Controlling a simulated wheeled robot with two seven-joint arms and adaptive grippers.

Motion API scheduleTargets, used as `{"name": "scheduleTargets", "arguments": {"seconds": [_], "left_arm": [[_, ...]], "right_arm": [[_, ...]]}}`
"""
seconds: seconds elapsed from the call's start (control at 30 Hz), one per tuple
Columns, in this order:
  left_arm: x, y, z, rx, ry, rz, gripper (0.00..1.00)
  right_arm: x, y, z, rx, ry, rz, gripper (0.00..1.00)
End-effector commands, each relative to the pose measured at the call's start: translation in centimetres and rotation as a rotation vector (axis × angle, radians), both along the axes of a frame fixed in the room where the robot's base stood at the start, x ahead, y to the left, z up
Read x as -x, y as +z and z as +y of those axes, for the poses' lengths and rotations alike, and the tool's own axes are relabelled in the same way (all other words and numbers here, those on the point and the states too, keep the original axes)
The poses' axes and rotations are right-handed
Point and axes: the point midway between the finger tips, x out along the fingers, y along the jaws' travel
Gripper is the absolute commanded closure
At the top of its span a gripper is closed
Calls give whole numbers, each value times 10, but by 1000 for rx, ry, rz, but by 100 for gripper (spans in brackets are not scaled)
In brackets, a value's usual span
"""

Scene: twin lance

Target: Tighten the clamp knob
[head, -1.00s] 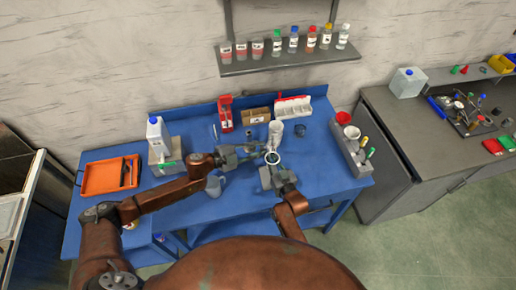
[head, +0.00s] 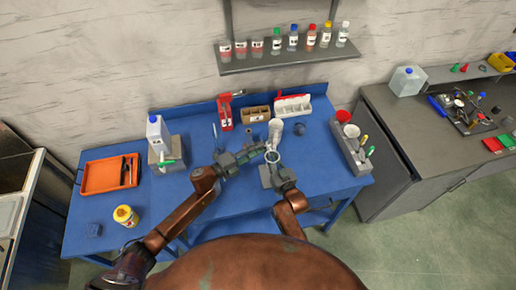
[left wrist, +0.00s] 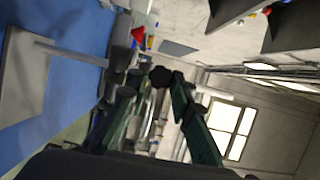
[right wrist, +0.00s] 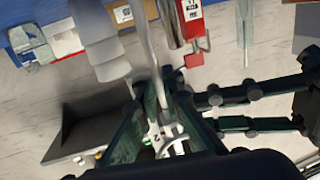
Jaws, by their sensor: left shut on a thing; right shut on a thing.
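My left gripper (head: 258,149) comes in from the left at the middle of the blue bench. In the left wrist view a dark knob (left wrist: 160,77) sits between its fingertips, and the jaws are shut on it. My right gripper (head: 273,169) is just in front, shut on a pale ring-shaped piece (head: 272,156), probably part of the clamp. In the right wrist view a pale curved bar (right wrist: 153,55) runs up from between the right fingers, with the left gripper's fingers (right wrist: 215,110) close beside it at right. The clamp body is largely hidden by the grippers.
A pale upright cylinder (head: 275,131) stands just behind the grippers. A red device (head: 225,113), cardboard box (head: 257,114) and white bin (head: 293,106) line the back. An orange tray (head: 108,176) and yellow jar (head: 124,214) are at left; a grey rack (head: 351,156) is at right.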

Motion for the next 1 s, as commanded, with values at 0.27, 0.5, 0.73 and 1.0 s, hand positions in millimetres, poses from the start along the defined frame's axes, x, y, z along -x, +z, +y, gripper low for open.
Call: {"name": "scheduleTargets", "arguments": {"seconds": [0.27,0.5,0.73,1.0], "left_arm": [[-2,2,1,-7,5,-32,100],[-2,2,1,-7,4,-33,100],[-1,2,1,-7,3,-31,68],[-1,0,0,-8,2,-30,62]], "right_arm": [[1,-2,1,2,2,4,100],[1,-2,1,2,2,4,100],[1,-2,1,1,1,5,100],[1,-2,0,1,0,4,100]]}}
